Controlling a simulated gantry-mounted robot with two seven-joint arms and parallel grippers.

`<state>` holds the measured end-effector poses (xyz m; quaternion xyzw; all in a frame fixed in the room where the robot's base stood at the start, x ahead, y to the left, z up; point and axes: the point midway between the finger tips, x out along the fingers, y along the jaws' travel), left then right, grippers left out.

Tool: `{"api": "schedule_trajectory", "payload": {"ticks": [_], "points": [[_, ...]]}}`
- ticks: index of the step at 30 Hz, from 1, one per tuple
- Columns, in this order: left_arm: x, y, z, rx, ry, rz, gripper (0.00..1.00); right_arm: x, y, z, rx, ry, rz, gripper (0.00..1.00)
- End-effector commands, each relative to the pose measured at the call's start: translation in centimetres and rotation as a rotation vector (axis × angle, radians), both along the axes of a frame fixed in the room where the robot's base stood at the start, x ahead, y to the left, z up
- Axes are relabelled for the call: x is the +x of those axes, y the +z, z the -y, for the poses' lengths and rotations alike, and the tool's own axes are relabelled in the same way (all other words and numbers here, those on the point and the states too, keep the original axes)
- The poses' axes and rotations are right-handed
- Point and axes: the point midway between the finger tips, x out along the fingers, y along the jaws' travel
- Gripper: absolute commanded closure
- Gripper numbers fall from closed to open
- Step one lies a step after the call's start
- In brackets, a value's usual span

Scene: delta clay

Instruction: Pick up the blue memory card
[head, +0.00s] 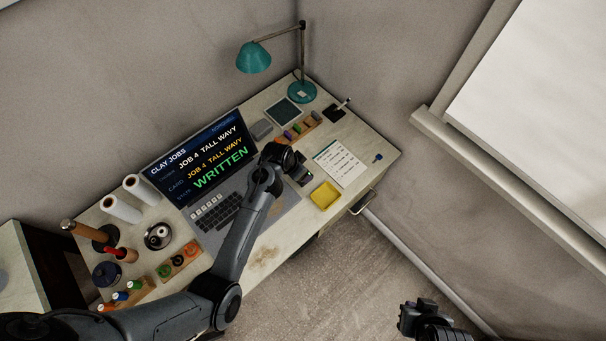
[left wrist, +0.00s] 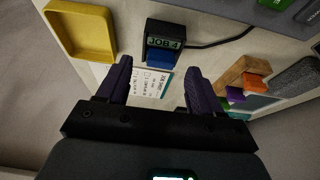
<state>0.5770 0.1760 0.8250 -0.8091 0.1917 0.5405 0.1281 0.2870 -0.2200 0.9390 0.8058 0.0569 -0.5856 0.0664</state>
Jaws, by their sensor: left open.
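The blue memory card (left wrist: 160,60) shows in the left wrist view at the near end of a black card reader (left wrist: 151,29) whose display reads JOB 4. My left gripper (left wrist: 158,72) is open, its dark purple fingers on either side below the card, with nothing between them that I can see gripped. In the head view my left gripper (head: 292,165) is over the right part of the desk and hides most of the reader and the card. My right gripper (head: 425,312) is at the bottom right, away from the desk; its jaws are unclear.
A yellow tray (head: 325,195) stands close to the reader. A laptop (head: 205,160) reads WRITTEN. A printed sheet (head: 341,162) and a wooden rack with coloured cards (head: 300,128) are nearby. A cable runs from the reader. The lamp (head: 301,92) stands at the back.

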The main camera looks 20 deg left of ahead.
Motion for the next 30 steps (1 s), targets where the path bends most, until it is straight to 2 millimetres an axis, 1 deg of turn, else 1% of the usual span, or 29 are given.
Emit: {"api": "schedule_trajectory", "payload": {"ticks": [1,6,14,15,17,18,26,30], "points": [[0.3,-0.8,0.1,0.000,0.001,-0.002,0.34,0.0,-0.4,0.0,0.000,0.000,0.000,1.00],[0.7,-2.0,0.3,-0.001,0.001,-0.001,0.34,0.0,-0.6,0.0,0.000,-0.001,-0.001,1.00],[0.8,-2.2,0.4,-0.001,0.001,-0.001,0.34,0.0,-0.6,-0.1,0.006,-0.004,-0.002,1.00],[0.8,-2.2,0.4,-0.001,0.001,-0.001,0.37,0.0,-0.6,-0.2,0.007,-0.005,-0.001,1.00],[0.8,-2.2,0.4,-0.001,0.001,-0.001,0.46,0.0,-0.6,-0.2,0.008,-0.007,-0.001,1.00],[0.8,-2.2,0.4,-0.001,0.001,-0.001,0.52,0.0,-0.6,-0.2,0.009,-0.006,-0.001,1.00],[0.8,-2.2,0.4,-0.001,0.001,-0.001,0.92,0.0,-0.6,-0.2,0.011,-0.008,-0.003,1.00],[0.8,-2.2,0.4,-0.001,0.001,-0.001,0.93,0.0,-0.6,-0.2,0.010,-0.007,-0.003,1.00]]}}
